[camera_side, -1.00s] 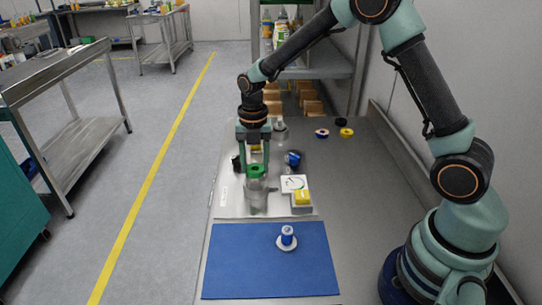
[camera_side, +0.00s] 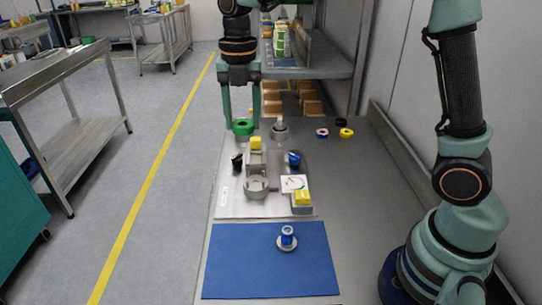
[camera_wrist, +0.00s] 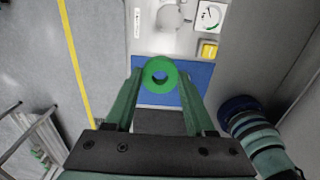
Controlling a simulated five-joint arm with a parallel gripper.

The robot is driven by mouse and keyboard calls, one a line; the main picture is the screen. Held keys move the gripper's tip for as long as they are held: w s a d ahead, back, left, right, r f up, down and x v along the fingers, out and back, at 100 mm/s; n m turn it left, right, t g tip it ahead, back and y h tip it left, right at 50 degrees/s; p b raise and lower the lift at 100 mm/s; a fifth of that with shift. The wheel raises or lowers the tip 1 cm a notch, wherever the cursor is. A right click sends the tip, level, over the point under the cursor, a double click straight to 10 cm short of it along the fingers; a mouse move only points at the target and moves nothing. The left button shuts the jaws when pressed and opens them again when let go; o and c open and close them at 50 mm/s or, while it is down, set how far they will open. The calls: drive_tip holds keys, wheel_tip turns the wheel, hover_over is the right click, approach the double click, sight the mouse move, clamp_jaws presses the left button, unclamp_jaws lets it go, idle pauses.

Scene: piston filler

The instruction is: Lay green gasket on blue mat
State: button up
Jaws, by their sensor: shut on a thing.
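The green gasket (camera_side: 243,127) is a thick ring held between the fingertips of my gripper (camera_side: 241,120), which is shut on it. In the side view it hangs high over the far left part of the bench. The blue mat (camera_side: 240,270) lies flat at the near end of the bench. In the wrist view the blue mat (camera_wrist: 200,72) is partly hidden by the gasket and fingers.
Rings (camera_side: 346,132) lie at the far right. The mat's left half is bare.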

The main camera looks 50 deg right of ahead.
drive_tip(key=s+a+f, duration=0.2)
drive_tip(key=s+a, duration=0.6)
drive_tip(key=a, duration=0.1)
hover_over(242, 245)
wheel_tip(242, 245, down, 16)
drive_tip(key=shift+r, duration=0.1)
drive_tip(key=shift+f, duration=2.25)
drive_tip(key=shift+f, duration=0.1)
drive_tip(key=o, duration=1.3)
